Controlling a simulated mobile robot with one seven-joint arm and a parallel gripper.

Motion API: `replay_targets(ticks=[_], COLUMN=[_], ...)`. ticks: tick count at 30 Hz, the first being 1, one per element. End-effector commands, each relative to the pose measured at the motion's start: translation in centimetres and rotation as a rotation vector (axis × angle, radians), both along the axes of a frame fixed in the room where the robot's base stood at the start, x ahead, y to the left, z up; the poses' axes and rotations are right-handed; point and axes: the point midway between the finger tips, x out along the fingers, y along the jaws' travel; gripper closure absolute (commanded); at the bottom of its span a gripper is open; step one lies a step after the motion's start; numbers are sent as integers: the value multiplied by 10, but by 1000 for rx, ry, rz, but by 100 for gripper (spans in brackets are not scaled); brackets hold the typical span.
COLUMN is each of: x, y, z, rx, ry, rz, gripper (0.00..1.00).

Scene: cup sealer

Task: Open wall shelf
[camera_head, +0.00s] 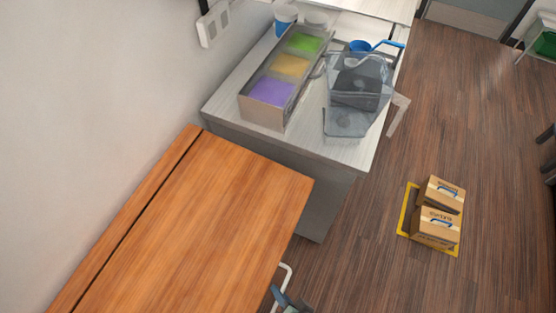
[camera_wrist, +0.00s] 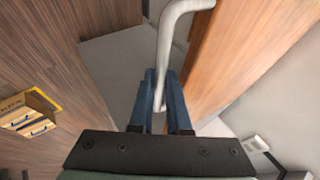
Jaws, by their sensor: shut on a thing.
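The wall shelf (camera_head: 200,230) is an orange-brown wooden cabinet against the wall, seen from above at lower left in the head view. A dark seam runs along its wall side. Its pale curved handle (camera_head: 287,271) sticks out past its right edge near the bottom. In the wrist view, the grey handle (camera_wrist: 173,40) comes down from the top between the blue fingers of my gripper (camera_wrist: 160,105), which is shut on it. The shelf's wooden panel (camera_wrist: 245,50) rises just right of the handle. I cannot tell whether the door stands ajar. My gripper shows only partly in the head view.
A grey counter (camera_head: 225,110) beyond the shelf carries a tray of coloured compartments (camera_head: 270,92) and a clear bin (camera_head: 352,95). Cardboard boxes (camera_head: 435,225) stand on a yellow-edged mat on the floor. The floor between the shelf and the boxes is clear.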

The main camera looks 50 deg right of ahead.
Motion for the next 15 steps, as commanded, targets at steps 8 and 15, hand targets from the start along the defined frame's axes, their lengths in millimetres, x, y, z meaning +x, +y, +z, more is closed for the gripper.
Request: replay_targets(ticks=[8,15], x=[0,0], y=[0,0], z=[21,23], rx=[2,1], ry=[-2,-3], rz=[-2,-1], gripper=[100,100])
